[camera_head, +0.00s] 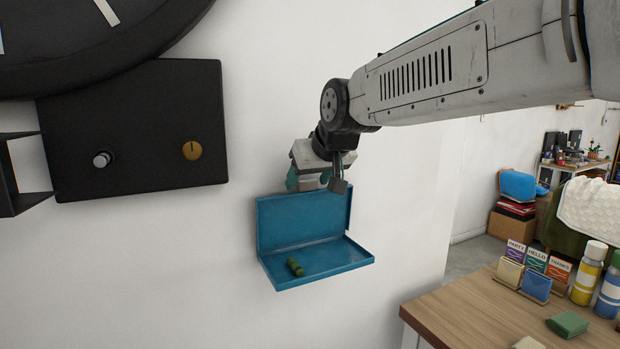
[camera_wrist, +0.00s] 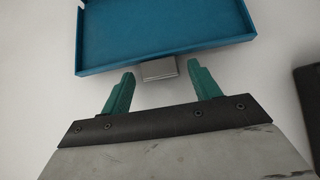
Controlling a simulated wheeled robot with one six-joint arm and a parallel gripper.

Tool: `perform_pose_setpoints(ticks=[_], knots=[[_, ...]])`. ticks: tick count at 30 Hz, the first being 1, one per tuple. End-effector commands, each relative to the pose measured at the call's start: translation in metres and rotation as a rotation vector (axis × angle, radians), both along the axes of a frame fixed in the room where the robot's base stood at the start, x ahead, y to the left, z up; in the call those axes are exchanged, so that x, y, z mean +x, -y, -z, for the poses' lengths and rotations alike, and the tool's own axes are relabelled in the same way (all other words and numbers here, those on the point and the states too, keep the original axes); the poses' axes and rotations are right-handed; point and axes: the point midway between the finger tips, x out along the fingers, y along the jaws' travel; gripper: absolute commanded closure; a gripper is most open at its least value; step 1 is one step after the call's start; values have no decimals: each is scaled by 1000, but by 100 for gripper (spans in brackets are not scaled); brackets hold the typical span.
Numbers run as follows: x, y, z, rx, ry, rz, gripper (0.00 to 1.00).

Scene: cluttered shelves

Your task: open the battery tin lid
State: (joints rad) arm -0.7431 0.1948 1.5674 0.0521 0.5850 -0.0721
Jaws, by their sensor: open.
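The battery tin (camera_head: 330,256) is a shallow blue box fixed to the white wall. Its lid (camera_head: 300,218) stands raised against the wall side, and small green batteries (camera_head: 295,267) lie in the open base. My gripper (camera_head: 309,182) is at the lid's upper edge. In the wrist view the blue lid (camera_wrist: 160,35) shows its rimmed face. A grey tab (camera_wrist: 158,70) projects from its edge, between the open teal fingers of my gripper (camera_wrist: 161,78). The fingers look clear of the tab on both sides. I cannot tell any contact with the lid edge.
A black panel (camera_head: 130,165) with a silver knob and a brass knob is on the wall at left, below a large dark clock (camera_head: 80,50). A wooden table (camera_head: 455,310) with cards and bottles stands at lower right.

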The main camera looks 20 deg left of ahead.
Motion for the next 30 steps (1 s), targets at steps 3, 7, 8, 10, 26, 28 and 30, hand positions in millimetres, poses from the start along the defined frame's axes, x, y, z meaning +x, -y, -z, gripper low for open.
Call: perform_pose_setpoints(ticks=[3, 7, 8, 10, 26, 28, 30], knots=[[-3, 3, -4, 1, 1, 0, 38], [-13, 13, -18, 1, 1, 0, 38], [-15, 16, -22, 1, 1, 0, 38], [-22, 22, -31, 1, 1, 0, 38], [-39, 40, -55, 0, 0, 0, 38], [-39, 40, -55, 1, -1, 1, 38], [-41, 41, -53, -8, -12, 3, 38]])
